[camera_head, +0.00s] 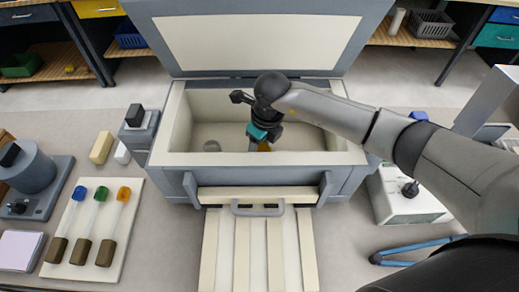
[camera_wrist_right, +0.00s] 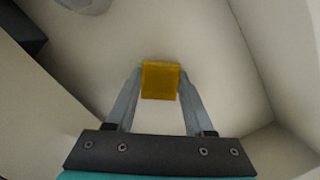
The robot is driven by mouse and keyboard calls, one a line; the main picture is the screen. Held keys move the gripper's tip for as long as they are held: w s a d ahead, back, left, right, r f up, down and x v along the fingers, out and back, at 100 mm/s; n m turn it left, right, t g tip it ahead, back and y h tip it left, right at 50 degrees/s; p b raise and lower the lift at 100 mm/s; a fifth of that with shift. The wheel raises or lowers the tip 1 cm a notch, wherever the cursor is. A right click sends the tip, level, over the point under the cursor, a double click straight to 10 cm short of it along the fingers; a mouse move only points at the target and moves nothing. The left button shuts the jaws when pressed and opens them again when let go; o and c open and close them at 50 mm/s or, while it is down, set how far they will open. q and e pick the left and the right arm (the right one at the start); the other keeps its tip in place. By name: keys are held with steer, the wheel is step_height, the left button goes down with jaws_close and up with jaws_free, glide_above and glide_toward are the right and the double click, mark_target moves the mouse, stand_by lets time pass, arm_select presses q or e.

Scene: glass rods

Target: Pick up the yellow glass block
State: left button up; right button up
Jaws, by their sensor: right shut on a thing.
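The yellow glass block (camera_wrist_right: 160,80) sits between the two fingers of my right gripper (camera_wrist_right: 160,92), at their tips. In the head view the same block (camera_head: 264,147) shows as a small amber patch, partly hidden by the gripper (camera_head: 258,146). My right gripper is shut on the block, inside the open grey box (camera_head: 160,158). From these views I cannot tell whether the block touches the box floor. My left gripper is not in view.
The box's pale walls surround the gripper, and its lid (camera_head: 250,42) stands open behind. A clear round piece (camera_head: 212,146) lies on the box floor at left. A white board (camera_head: 88,257) with blue, green and orange-tipped rods lies left. A slatted panel (camera_head: 258,260) extends in front.

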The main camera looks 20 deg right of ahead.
jaws_close()
steer(key=shift+r, duration=0.1)
step_height(320, 180, up, 10)
steer(key=shift+f, duration=0.1)
stand_by(0.4)
steer(key=shift+r, duration=0.2)
step_height(320, 180, up, 8)
steer(key=p, duration=0.6)
glide_above(260, 147)
steer(key=shift+f, duration=0.15)
